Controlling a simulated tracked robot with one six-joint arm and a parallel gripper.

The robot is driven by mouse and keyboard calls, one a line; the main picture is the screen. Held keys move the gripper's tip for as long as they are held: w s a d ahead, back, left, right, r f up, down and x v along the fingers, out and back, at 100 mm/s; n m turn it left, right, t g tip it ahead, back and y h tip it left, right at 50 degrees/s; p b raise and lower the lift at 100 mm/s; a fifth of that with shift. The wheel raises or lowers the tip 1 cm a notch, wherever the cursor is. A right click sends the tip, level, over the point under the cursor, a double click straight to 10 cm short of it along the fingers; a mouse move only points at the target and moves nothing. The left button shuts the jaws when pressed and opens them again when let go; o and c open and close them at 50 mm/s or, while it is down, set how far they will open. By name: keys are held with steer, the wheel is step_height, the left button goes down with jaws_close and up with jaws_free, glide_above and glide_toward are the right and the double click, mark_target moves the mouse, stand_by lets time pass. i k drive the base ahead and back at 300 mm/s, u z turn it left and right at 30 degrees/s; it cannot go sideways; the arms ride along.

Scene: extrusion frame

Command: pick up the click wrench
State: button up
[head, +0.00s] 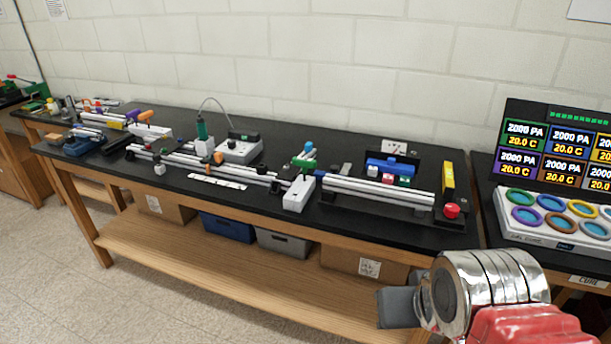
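I cannot pick out the click wrench with certainty in the head view. Small tools with orange and purple handles (138,117) lie toward the far left of the black-topped bench (330,150), too small to tell apart. My arm shows at the bottom right, with a shiny silver joint and a red part. A grey end piece, which looks like my gripper (398,307), points left in front of the bench. It is apart from everything on the bench top. Its fingers cannot be made out, and I see nothing held in it.
Aluminium rails (378,192) lie along the bench, with a white box (298,194) between them. A red button (452,210) sits at the right end. A display (560,145) stands further right. Open floor lies at lower left.

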mark_target(304, 162)
steer(key=u, duration=0.5)
steer(key=i, duration=0.9)
steer(key=z, duration=1.8)
